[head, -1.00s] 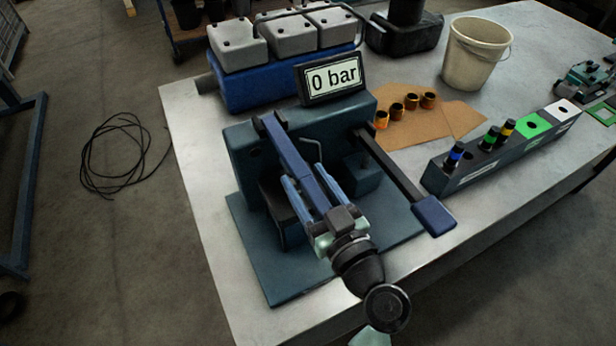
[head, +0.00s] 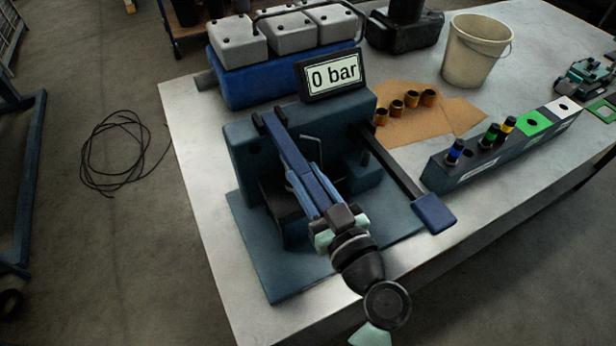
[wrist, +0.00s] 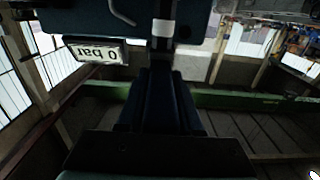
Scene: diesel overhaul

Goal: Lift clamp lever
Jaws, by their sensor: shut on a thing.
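The clamp lever (head: 290,157) is a long dark blue bar hinged at the top of the dark teal test fixture (head: 240,150). It slopes down toward the front, with its free end toward my arm. My gripper (head: 318,190) is shut on the lever, with its blue fingers along both sides of the bar near the free end. In the wrist view the dark bar and fingers fill the middle, too dark to separate clearly. The display (head: 331,76) on the fixture reads 0 bar and shows upside down in the wrist view (wrist: 95,50).
A second lever with a blue pad (head: 434,214) sticks out at the fixture's right. A dark rack (head: 470,170) with several marked injectors or plugs stands further right. The bench's left front strip is clear.

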